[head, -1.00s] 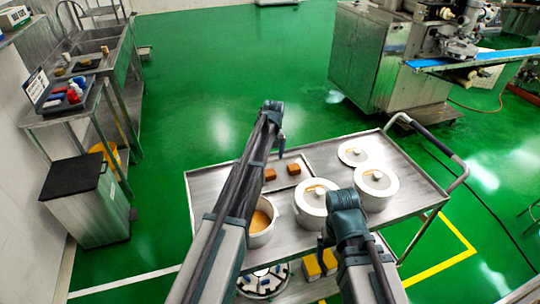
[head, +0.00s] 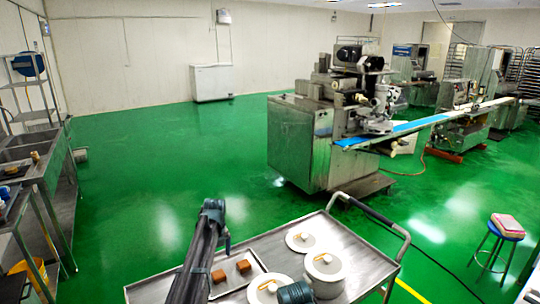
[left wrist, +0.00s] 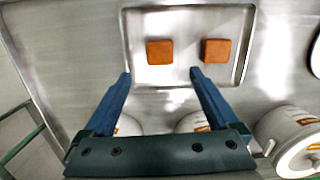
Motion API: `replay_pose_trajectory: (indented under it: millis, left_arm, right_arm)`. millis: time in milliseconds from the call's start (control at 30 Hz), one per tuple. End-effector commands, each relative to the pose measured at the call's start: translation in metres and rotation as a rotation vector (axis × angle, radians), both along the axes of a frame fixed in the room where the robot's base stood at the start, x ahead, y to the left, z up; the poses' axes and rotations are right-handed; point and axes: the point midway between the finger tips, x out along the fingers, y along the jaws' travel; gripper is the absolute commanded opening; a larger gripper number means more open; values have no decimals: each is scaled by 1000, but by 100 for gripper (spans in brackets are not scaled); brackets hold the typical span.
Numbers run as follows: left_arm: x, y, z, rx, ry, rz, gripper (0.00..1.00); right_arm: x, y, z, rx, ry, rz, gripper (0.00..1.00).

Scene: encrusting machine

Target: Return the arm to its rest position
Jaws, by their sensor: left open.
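My left arm comes in from the bottom of the head view, and its gripper (head: 225,238) hangs over the metal cart (head: 160,288). In the left wrist view the two blue fingers (left wrist: 161,76) are apart with nothing between them. They are above the near edge of a shallow tray (left wrist: 185,20) holding two brown square blocks, one left (left wrist: 159,52) and one right (left wrist: 216,51). Part of my right arm (head: 295,292) shows at the bottom edge of the head view; its gripper is out of frame.
White lidded pots (head: 327,270) and a white lid (head: 301,241) are on the cart, right of the tray. A steel machine with a blue belt (head: 385,134) stands behind. A sink bench (head: 30,165) is at left, a stool (head: 500,232) at right. Green floor between is clear.

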Motion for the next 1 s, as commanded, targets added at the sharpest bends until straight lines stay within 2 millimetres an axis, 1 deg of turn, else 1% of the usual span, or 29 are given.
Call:
replay_pose_trajectory:
  millis: [33,600,700,833,1000]
  left_arm:
    - [1,1,-11,0,0,0,94]
    - [8,6,-85,0,0,0,94]
    - [9,7,-96,0,0,0,94]
    - [10,7,-104,0,0,0,94]
    - [10,8,-105,0,0,0,94]
  right_arm:
    - [0,0,-11,0,0,0,93]
    - [0,0,-85,0,0,-1,93]
    - [0,0,-96,0,0,-1,93]
    - [0,0,-104,0,0,-1,93]
    - [0,0,-105,0,0,-1,93]
